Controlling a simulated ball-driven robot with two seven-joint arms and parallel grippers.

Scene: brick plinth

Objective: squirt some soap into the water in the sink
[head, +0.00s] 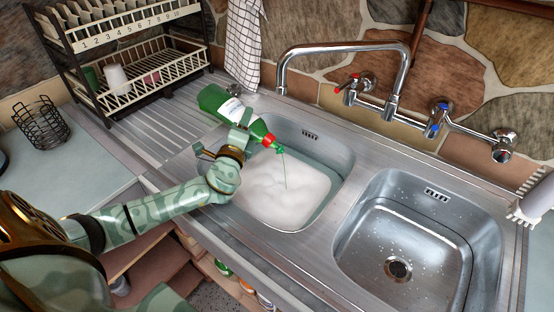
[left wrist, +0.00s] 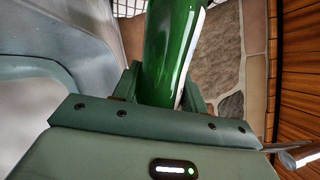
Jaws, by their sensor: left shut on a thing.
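A green soap bottle (head: 218,104) with a white label and a red cap is held tilted, nozzle down and to the right, over the left sink basin (head: 327,150). A thin green stream of soap (head: 284,172) runs from its nozzle into the basin. White foam (head: 280,195) covers much of the water there. My left gripper (head: 240,139) is shut around the bottle's body; the bottle (left wrist: 168,55) also shows between the fingers in the left wrist view. My right gripper is not in view.
An empty steel basin (head: 395,225) with a drain lies to the right. A tap (head: 340,48) arches over the sinks at the back. A dish rack (head: 130,60) stands at the back left, beside a hanging checked towel (head: 243,45). A wire basket (head: 42,124) sits at the far left.

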